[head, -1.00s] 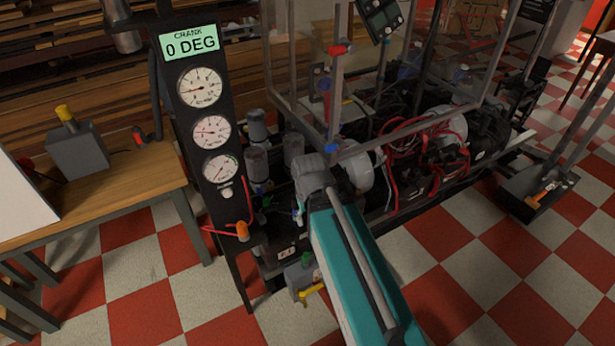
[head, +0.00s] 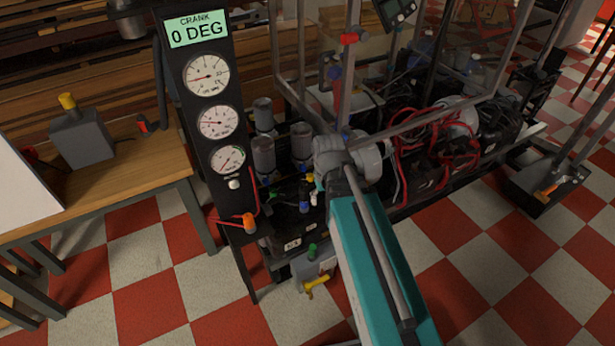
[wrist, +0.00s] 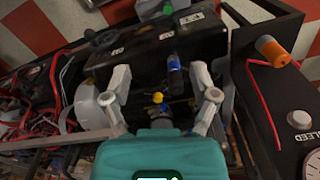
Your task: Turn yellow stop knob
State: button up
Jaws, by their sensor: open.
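In the wrist view a small yellow knob (wrist: 158,98) stands on the engine, between and below my open fingers. A blue-banded dark cylinder (wrist: 174,75) is just beyond it. My gripper (wrist: 161,72) is open and empty, with one finger on each side of the knob and no visible contact. In the head view my arm hides most of the gripper. A small yellowish spot (head: 310,178) shows beside my wrist there; I cannot tell surely whether it is the same knob. A separate yellow lever handle (head: 316,283) sits low at the front of the rig.
The gauge panel (head: 205,75) reads "CRANK 0 DEG" and has an orange knob (head: 249,222) on a red cable. Metal frame bars (head: 425,120) and red hoses (head: 405,150) crowd the right side. A grey can (head: 80,140) stands on the wooden bench (head: 110,200).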

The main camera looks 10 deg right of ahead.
jog(key=w+d+f, duration=0.1)
jog(key=w, duration=0.5)
jog(key=n+b, duration=0.4)
send_over(311, 176)
notch_tip(311, 176, down, 3)
jog(key=shift+w+f, duration=0.1)
jog(key=shift+f, duration=0.05)
jog(key=shift+f, duration=0.15)
notch_tip(311, 176, down, 14)
jog(key=b, duration=1.4)
jog(key=shift+r, duration=0.25)
